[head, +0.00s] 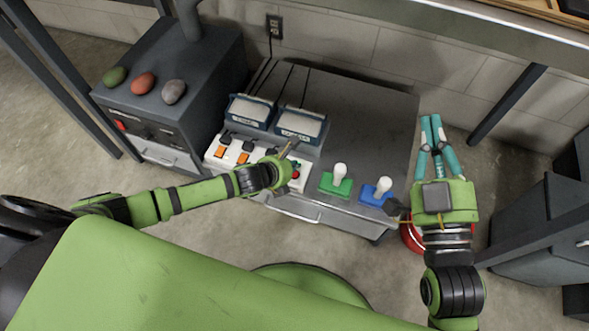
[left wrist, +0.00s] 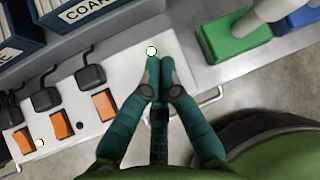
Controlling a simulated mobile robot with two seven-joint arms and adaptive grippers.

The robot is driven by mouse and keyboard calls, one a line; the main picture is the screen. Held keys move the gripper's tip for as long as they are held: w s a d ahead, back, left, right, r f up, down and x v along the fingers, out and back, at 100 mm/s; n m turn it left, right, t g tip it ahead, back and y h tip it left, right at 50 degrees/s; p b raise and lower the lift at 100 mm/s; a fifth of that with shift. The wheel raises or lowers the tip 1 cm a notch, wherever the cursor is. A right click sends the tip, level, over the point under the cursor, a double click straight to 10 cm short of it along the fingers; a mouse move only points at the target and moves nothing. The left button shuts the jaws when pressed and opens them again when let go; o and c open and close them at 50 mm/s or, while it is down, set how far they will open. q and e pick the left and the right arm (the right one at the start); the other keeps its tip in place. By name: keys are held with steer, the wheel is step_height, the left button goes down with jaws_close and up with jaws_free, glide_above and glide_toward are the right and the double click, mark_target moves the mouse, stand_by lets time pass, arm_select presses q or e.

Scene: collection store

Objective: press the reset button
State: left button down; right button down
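A small round button (left wrist: 152,51) with a pale face and a dark, reddish rim sits on the white control panel (left wrist: 190,75) in the left wrist view. No label on it is readable. My left gripper (left wrist: 158,66) is shut and empty, its teal fingertips together right beside the button's near edge; I cannot tell whether they touch it. In the head view the left gripper (head: 280,171) is over the right end of the panel, which it partly hides. My right gripper (head: 432,118) is empty, its tips close together, right of the grey bench.
Orange rocker switches (left wrist: 60,125) and black plugs with cables are on the panel's left. Labelled blue-framed boxes (head: 298,124) stand behind it. Green (head: 335,185) and blue (head: 376,191) bases with white knobs stand to the right. A dark cabinet (head: 170,75) bears three coloured stones.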

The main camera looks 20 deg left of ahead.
arm_select(q)
steer(key=shift+r+p, duration=1.35)
steer(key=shift+r, duration=0.25)
steer(key=shift+f, duration=0.1)
